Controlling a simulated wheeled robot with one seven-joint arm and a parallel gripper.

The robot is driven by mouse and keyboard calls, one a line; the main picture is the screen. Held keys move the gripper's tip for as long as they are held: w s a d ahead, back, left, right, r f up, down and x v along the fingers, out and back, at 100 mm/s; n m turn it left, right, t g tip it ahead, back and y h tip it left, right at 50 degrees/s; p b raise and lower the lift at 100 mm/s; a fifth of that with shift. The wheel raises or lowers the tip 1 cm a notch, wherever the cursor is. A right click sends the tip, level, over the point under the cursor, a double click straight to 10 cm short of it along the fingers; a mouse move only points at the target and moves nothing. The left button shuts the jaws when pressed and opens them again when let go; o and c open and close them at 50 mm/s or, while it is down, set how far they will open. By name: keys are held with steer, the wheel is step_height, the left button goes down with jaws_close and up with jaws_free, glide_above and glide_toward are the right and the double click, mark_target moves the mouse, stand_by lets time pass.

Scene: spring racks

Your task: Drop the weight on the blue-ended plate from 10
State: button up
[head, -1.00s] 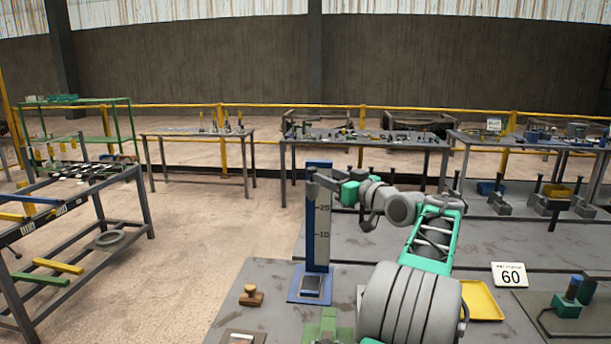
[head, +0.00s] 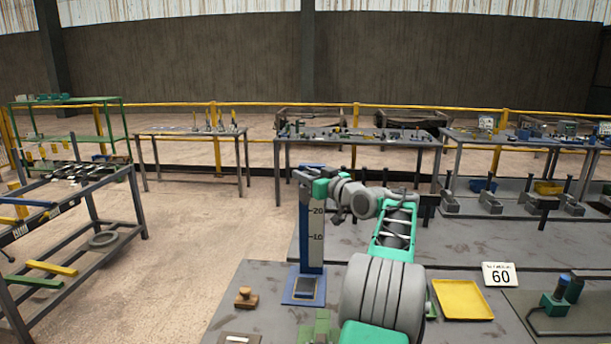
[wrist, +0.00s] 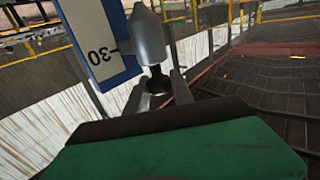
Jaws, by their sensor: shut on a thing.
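A tall blue post (head: 314,259) with a white scale strip stands on the front bench. The marks 20 and 10 show on it, and a 30 mark shows in the wrist view (wrist: 101,52). At its foot is a blue-edged base plate (head: 289,299) with a dark pad in it. My gripper (head: 301,174) is beside the top of the post, above the 20 mark. In the wrist view my gripper (wrist: 160,90) is shut on the black neck of a grey weight (wrist: 146,38) with a pointed end. The weight is beside the scale, well above the base.
A small wooden stamp-like block (head: 246,298) lies left of the post. A rack (head: 95,215) with coloured bars stands at the left.

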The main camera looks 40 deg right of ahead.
jaws_close()
stand_by(0.9)
